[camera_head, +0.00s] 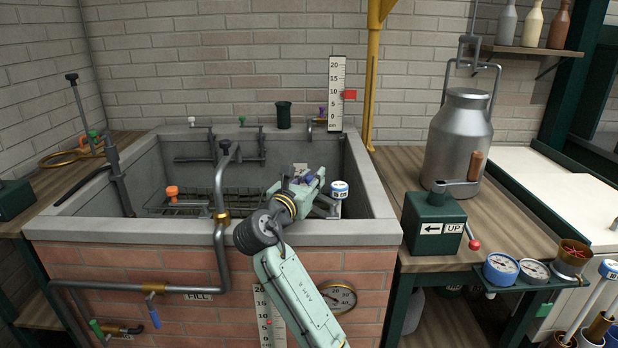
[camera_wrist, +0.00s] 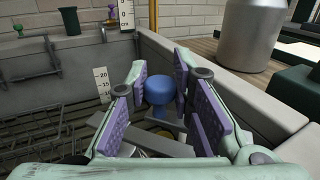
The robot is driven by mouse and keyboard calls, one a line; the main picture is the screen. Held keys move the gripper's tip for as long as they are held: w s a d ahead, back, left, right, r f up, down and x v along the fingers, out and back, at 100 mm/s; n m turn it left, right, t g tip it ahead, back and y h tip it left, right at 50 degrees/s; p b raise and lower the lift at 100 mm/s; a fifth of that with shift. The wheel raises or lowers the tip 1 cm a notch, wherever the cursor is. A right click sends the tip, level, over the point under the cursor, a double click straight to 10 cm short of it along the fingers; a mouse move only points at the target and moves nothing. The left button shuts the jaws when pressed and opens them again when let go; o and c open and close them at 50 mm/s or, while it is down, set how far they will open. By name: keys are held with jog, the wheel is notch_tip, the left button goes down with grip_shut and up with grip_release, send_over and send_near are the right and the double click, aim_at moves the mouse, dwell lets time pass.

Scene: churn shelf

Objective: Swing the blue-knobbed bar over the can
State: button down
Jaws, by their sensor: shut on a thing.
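My gripper (camera_head: 312,182) is over the right part of the sink, near its inner right wall. In the wrist view the blue knob (camera_wrist: 160,90) sits between the purple-padded fingers, which are shut on it. A flat grey bar (camera_wrist: 145,140) shows below the knob; its joint with the knob is hard to make out. My gripper mostly hides knob and bar in the head view. The metal can (camera_head: 458,145) stands upright on the wooden counter to the right of the sink; its lower body also shows in the wrist view (camera_wrist: 255,35).
A blue-and-white capped thing (camera_head: 339,190) stands just right of my gripper. A green box with a crank (camera_head: 434,218) stands in front of the can. The sink's rim (camera_head: 372,180) lies between gripper and can. A yellow post (camera_head: 373,75) rises behind.

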jog(key=shift+w+h, duration=0.1)
jog(key=shift+h, duration=0.2)
jog(key=c, duration=1.4)
grip_release()
jog(key=v, duration=1.2)
jog(key=shift+r, duration=0.1)
